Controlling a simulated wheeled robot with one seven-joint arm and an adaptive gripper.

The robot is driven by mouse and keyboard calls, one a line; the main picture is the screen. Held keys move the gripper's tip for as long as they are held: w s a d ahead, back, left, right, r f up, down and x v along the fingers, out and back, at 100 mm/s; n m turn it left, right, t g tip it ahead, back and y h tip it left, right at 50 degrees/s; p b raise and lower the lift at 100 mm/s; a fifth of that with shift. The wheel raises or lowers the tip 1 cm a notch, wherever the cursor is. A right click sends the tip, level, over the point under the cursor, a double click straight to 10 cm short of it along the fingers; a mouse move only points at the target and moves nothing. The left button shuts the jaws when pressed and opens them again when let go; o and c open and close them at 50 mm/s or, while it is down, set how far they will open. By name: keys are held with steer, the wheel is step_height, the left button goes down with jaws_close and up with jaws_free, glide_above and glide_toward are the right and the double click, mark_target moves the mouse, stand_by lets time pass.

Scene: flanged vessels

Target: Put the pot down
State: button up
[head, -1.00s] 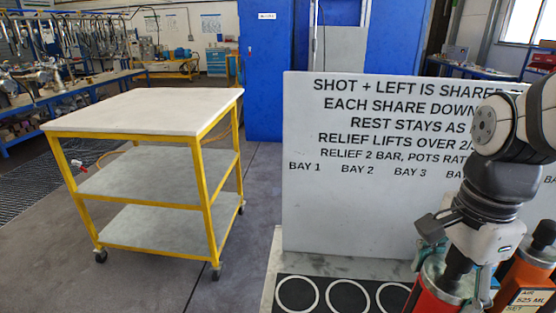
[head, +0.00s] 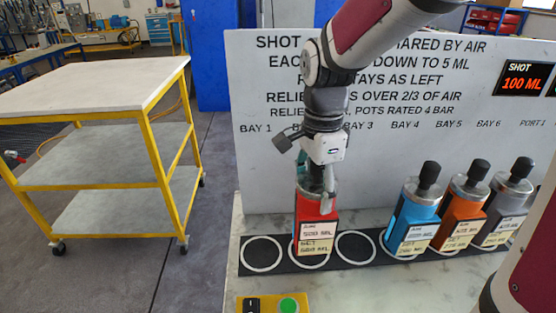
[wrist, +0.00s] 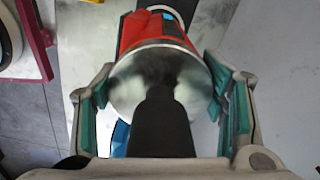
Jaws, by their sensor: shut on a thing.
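The red pot (head: 317,228) with a metal lid and pale labels is upright at the second ring of the black mat (head: 281,267). Part of that ring shows at its left. I cannot tell whether its base touches the mat. My gripper (head: 317,190) reaches down from above and is shut on the pot near its top. In the wrist view the pot's metal lid (wrist: 135,82) and dark knob (wrist: 160,125) sit between my two teal-padded fingers (wrist: 160,105).
Blue (head: 412,222), orange (head: 463,212) and grey (head: 508,205) pots stand to the right. The first ring (head: 261,254) and third ring (head: 356,247) are empty. A lettered board (head: 262,175) rises behind. A button box (head: 272,304) sits in front. A yellow cart (head: 110,88) stands left.

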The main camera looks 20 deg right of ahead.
steer(key=shift+f, duration=1.55)
steer(key=o, duration=1.9)
steer(key=shift+o, duration=0.2)
step_height(320, 180, up, 12)
steer(key=shift+s+r, duration=0.15)
steer(key=shift+r, duration=0.1)
steer(key=s+f+n+t, duration=0.1)
steer(key=s+n+t, duration=0.3)
steer(key=s+n, duration=1.1)
steer(key=shift+d+n+t, duration=0.15)
steer(key=shift+n+t, duration=0.25)
steer(key=shift+n, duration=0.7)
